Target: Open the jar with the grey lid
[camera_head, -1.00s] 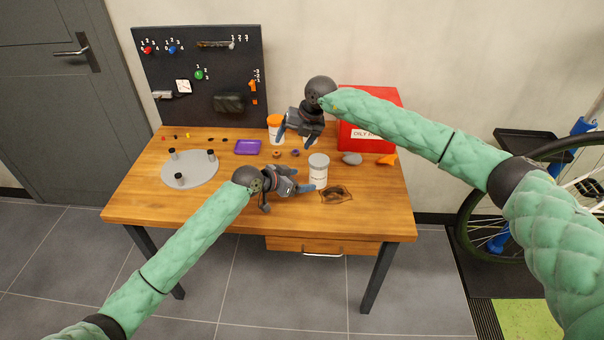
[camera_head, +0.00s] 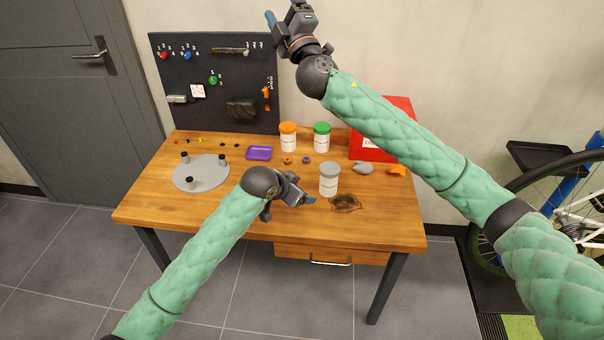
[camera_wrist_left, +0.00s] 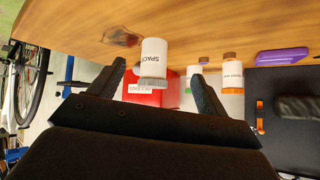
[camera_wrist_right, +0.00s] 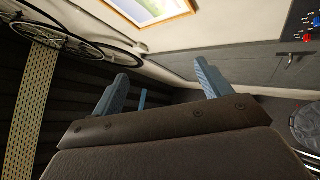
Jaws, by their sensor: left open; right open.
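The jar with the grey lid (camera_head: 329,180) stands upright on the table, its lid on. In the left wrist view the jar (camera_wrist_left: 153,58) appears upside down, between and beyond the fingertips. My left gripper (camera_head: 305,199) is open, low over the table just left of the jar, and holds nothing; its fingers show apart in the left wrist view (camera_wrist_left: 160,76). My right gripper (camera_head: 283,14) is open and empty, raised high above the table in front of the wall. Its spread fingers show in the right wrist view (camera_wrist_right: 164,75).
An orange-lidded jar (camera_head: 288,137) and a green-lidded jar (camera_head: 322,137) stand behind. A red box (camera_head: 402,110) is at the back right, with a grey lump (camera_head: 363,168) before it. A purple tray (camera_head: 260,153) and round grey plate (camera_head: 201,174) are left.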

